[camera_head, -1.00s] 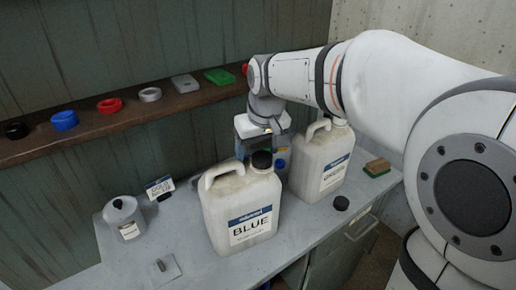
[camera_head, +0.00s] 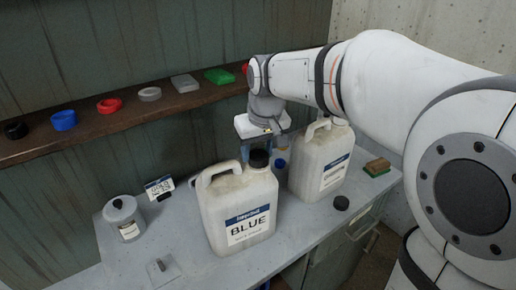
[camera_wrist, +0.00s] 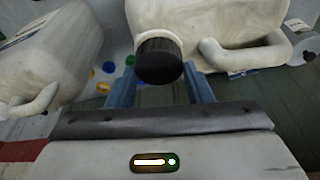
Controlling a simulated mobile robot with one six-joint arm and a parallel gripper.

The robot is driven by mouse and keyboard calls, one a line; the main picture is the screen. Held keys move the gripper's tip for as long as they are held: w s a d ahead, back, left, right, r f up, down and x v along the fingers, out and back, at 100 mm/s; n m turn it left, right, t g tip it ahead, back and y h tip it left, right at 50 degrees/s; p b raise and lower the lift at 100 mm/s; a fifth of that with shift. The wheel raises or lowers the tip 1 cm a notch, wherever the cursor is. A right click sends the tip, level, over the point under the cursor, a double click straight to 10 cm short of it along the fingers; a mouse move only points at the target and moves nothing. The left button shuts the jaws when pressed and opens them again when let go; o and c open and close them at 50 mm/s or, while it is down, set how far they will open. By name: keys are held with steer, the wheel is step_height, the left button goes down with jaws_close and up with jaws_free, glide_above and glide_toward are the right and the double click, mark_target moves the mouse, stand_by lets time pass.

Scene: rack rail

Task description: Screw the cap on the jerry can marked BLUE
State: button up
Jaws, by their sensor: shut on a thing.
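The BLUE jerry can (camera_head: 240,212) stands upright on the bench, a white can with a handle and a label. A black cap (camera_head: 259,158) sits at its neck; the wrist view shows this cap (camera_wrist: 160,62) large, between my fingers. My gripper (camera_wrist: 161,90) points down behind the can's top and is shut on the black cap. In the head view my gripper (camera_head: 266,142) is partly hidden by the cap and can. Whether the cap's thread is seated cannot be told.
A second white jerry can (camera_head: 322,165) stands close on the right. A shelf (camera_head: 120,117) behind holds several coloured rings.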

steer(key=m+h, duration=0.1)
steer(key=m, duration=0.4)
steer(key=shift+m, duration=0.3)
steer(key=m+h, duration=0.1)
steer(key=m, duration=0.2)
steer(key=m+h, duration=0.1)
steer(key=m, duration=0.2)
steer(key=shift+m, duration=0.3)
steer(key=m+g, duration=0.1)
steer(key=m, duration=0.2)
steer(key=m+g+h, duration=0.1)
steer(key=m, duration=0.2)
steer(key=m+g, duration=0.1)
steer(key=m, duration=0.3)
steer(key=shift+p, duration=0.3)
steer(key=m, duration=0.3)
steer(key=shift+g, duration=0.3)
steer(key=o, duration=1.2)
